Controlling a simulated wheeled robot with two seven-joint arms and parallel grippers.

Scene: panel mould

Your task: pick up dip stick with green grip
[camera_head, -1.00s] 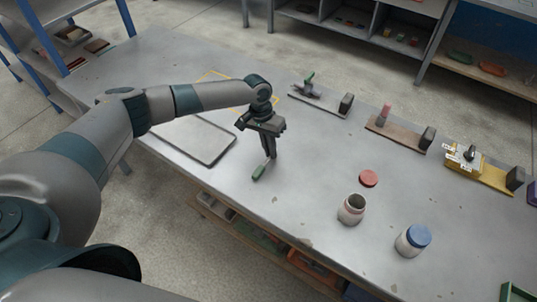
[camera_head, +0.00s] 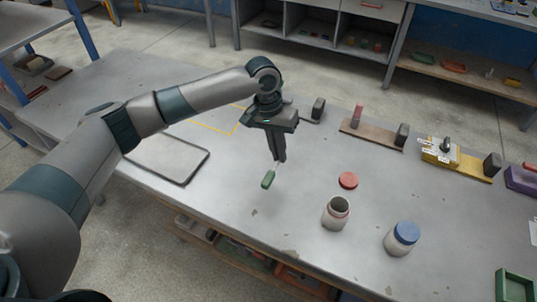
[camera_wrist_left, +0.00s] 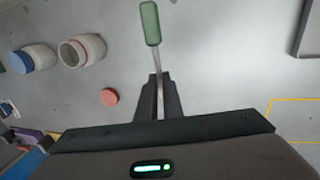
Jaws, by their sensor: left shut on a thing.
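The dip stick with the green grip (camera_head: 268,179) is held by my left gripper (camera_head: 279,158) near the middle of the bench. In the left wrist view the green grip (camera_wrist_left: 150,23) points away from the fingers, and its thin pale shaft runs between the fingertips (camera_wrist_left: 159,92). The left gripper is shut on the shaft. In the head view the grip hangs below the fingertips, tilted toward the bench's front edge; I cannot tell how far above the top it is. My right gripper is not in view.
An open jar (camera_head: 336,214), its red lid (camera_head: 348,180) and a blue-lidded jar (camera_head: 402,239) stand right of the gripper. A grey tray (camera_head: 165,160) lies left. Boards with fixtures, including a yellow one (camera_head: 467,166), line the back. A green tray (camera_head: 514,287) is at lower right.

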